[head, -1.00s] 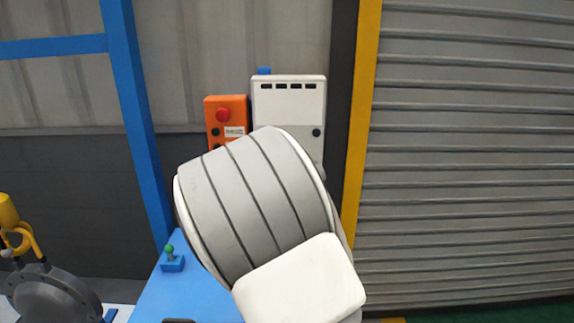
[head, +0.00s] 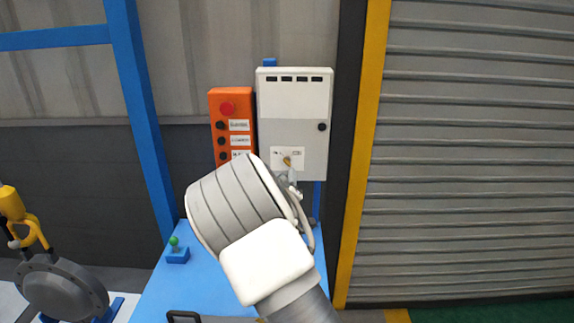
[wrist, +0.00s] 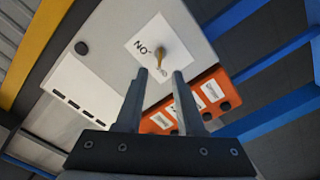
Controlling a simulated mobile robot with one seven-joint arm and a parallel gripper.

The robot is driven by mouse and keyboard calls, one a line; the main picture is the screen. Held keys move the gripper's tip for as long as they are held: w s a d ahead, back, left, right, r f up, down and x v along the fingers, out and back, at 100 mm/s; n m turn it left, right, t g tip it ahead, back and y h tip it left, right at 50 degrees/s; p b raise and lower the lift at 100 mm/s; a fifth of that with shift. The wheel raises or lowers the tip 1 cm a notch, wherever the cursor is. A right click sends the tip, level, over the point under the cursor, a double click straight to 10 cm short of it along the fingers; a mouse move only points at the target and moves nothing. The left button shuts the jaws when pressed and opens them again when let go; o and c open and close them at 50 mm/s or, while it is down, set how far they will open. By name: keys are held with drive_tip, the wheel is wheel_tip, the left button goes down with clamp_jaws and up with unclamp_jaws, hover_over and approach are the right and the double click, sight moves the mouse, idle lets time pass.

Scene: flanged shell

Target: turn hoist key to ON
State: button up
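The hoist key (head: 287,161) is a small brass-coloured key on a white label plate (head: 278,152) low on the light grey control cabinet (head: 295,105). In the wrist view the key (wrist: 159,53) stands out from the plate, just beyond and between my fingertips. The lettering beside it there reads as an upside-down ON; the other lettering is partly hidden. My gripper (wrist: 160,72) is open, with a clear gap between its fingers, and does not appear to touch the key. In the head view my wrist hides most of the gripper.
An orange button box (head: 229,108) with a red button hangs left of the cabinet. A blue table (head: 160,295) lies below, with a green-knobbed blue fixture (head: 177,251). A blue post (head: 140,100) stands left. A grey flanged shell (head: 62,290) is at lower left.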

sight(287, 164)
drive_tip(key=shift+w+p, duration=0.55)
drive_tip(key=shift+w, duration=3)
clamp_jaws()
